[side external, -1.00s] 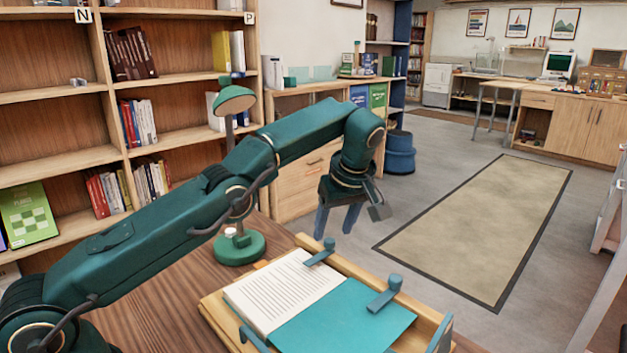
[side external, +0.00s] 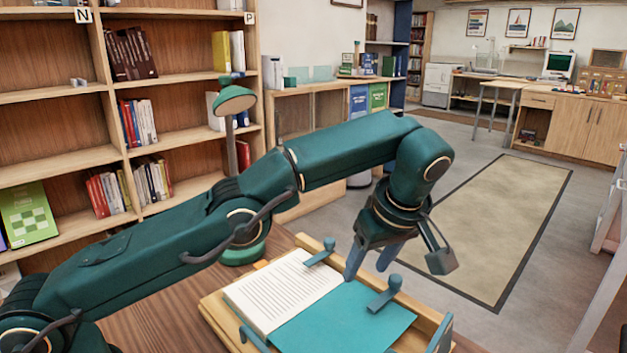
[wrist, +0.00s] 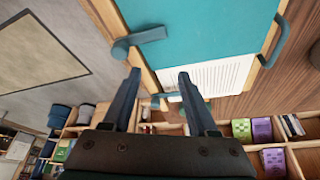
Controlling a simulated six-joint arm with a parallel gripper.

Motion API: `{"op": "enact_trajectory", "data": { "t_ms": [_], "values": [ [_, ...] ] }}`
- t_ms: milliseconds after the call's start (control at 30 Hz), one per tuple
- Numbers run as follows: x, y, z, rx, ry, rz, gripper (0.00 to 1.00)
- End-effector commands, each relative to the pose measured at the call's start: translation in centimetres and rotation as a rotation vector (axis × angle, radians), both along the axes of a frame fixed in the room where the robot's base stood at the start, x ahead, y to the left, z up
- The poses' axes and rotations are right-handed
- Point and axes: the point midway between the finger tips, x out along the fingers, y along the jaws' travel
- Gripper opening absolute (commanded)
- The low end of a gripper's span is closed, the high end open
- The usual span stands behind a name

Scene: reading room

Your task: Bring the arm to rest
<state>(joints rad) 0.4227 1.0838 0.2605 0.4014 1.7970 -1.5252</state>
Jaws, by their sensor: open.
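My gripper (side external: 369,262) is open and empty. In the side external view its fingers point down in front of the far part of the wooden book cradle (side external: 424,333). An open book lies in the cradle, with a printed white page (side external: 280,290) on the left and a teal cover or page (side external: 335,325) on the right. In the wrist view both fingers (wrist: 158,82) show apart with nothing between them. The teal part (wrist: 210,40) and a strip of the printed page (wrist: 222,76) lie beyond them. Whether the fingertips touch anything cannot be told.
Teal clamps (side external: 385,294) stand up on the cradle's edges. A green desk lamp (side external: 235,100) stands behind my arm, its base partly hidden. Bookshelves (side external: 75,160) fill the left. Open floor with a beige rug (side external: 500,220) lies beyond the table.

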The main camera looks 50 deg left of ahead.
Motion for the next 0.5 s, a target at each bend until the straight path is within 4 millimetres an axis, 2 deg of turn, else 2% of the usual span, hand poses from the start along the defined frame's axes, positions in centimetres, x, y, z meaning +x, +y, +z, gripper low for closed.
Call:
{"op": "enact_trajectory", "data": {
  "t_ms": [367, 433, 500],
  "values": [
    [0.1, 0.1, 0.2, -0.001, -0.004, 0.007, 0.59],
    [0.3, 0.5, 1.3, -0.013, -0.031, 0.018, 0.59],
    [0.6, 1.2, 3.3, -0.031, -0.072, 0.035, 0.59]
  ]
}}
